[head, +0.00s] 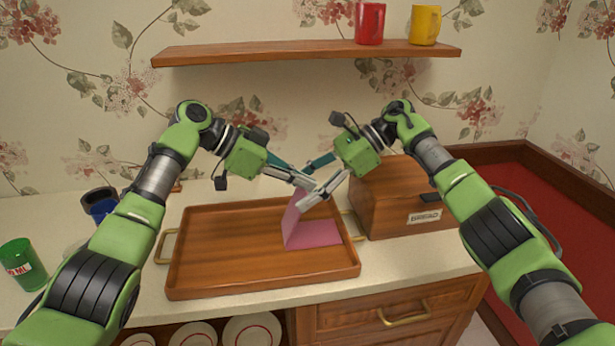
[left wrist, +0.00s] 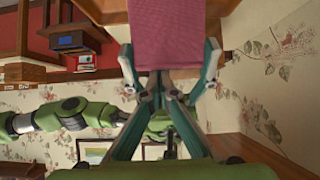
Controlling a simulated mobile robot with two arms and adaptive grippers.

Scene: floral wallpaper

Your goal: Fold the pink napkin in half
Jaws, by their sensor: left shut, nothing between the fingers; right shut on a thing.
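The pink napkin (head: 314,234) is on the wooden tray (head: 225,285), near its right end. Its right part lies flat, and its left part stands up steeply towards my grippers, making a bend along the tray. My right gripper (head: 306,200) is shut on the raised upper edge of the napkin. My left gripper (head: 308,183) is shut and empty, close beside the right one and just above that edge. In the left wrist view the napkin (left wrist: 167,35) hangs just beyond my left fingertips (left wrist: 158,82). The exact gap is hard to tell.
A wooden bread box (head: 388,208) stands close to the tray's right handle. A blue mug (head: 98,205) and a green can (head: 22,264) are on the left of the counter. A shelf (head: 300,52) above holds a red mug (head: 370,23) and a yellow mug (head: 425,25).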

